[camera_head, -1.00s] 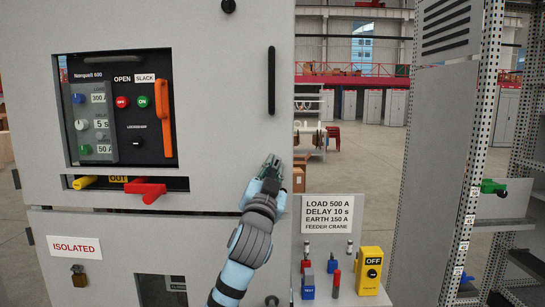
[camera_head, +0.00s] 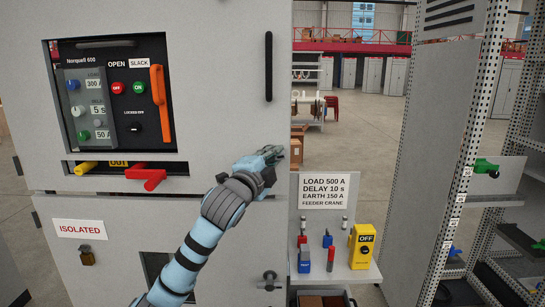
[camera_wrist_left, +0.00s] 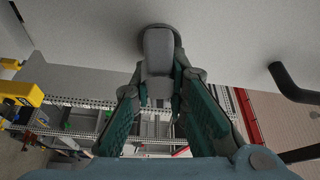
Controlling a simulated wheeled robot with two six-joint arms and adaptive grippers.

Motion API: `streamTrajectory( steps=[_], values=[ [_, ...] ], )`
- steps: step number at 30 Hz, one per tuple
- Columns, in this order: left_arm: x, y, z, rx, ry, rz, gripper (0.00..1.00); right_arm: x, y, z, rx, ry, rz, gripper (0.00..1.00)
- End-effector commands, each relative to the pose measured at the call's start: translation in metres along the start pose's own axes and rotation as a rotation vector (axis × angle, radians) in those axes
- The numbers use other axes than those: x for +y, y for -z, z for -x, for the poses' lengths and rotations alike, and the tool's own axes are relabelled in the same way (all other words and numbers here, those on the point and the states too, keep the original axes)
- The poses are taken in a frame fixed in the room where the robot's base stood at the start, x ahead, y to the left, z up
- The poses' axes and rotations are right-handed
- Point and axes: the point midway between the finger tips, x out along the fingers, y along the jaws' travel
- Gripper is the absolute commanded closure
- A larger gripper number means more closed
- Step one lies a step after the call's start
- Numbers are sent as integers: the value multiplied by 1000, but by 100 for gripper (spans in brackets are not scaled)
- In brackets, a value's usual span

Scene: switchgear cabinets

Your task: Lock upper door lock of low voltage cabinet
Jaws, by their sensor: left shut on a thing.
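The low voltage cabinet's upper door (camera_head: 225,75) is shut, a large grey panel. My left gripper (camera_head: 272,153) is at this door's right edge, below the black vertical handle (camera_head: 268,67). In the left wrist view my left gripper (camera_wrist_left: 161,98) is shut on the grey upper door lock (camera_wrist_left: 158,50), a lever on a round base against the door. Its green-padded fingers lie on either side of the lever. In the head view the gripper hides the lock. My right gripper is not in view.
The lower door has its own dark lock (camera_head: 269,280) and an ISOLATED sign (camera_head: 80,229). Right of the cabinet, a shelf holds a yellow OFF box (camera_head: 361,246) and small tools. A red lever (camera_head: 146,176) sticks out under the breaker panel. Racks stand farther right.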

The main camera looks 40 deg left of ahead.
Motion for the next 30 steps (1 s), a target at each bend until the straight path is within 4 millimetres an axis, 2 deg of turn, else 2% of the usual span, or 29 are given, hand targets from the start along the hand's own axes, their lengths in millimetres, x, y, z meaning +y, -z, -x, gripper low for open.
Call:
streamTrajectory(
  steps=[12,28,29,30],
  values=[
    [2,0,0,-1,-79,-186,100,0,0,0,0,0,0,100],
    [3,-1,0,-2,-91,-212,100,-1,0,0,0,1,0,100],
    [3,-1,0,-2,-91,-212,84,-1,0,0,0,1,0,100],
    [3,-1,0,-2,-91,-212,78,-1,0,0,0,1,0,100]
  ],
)
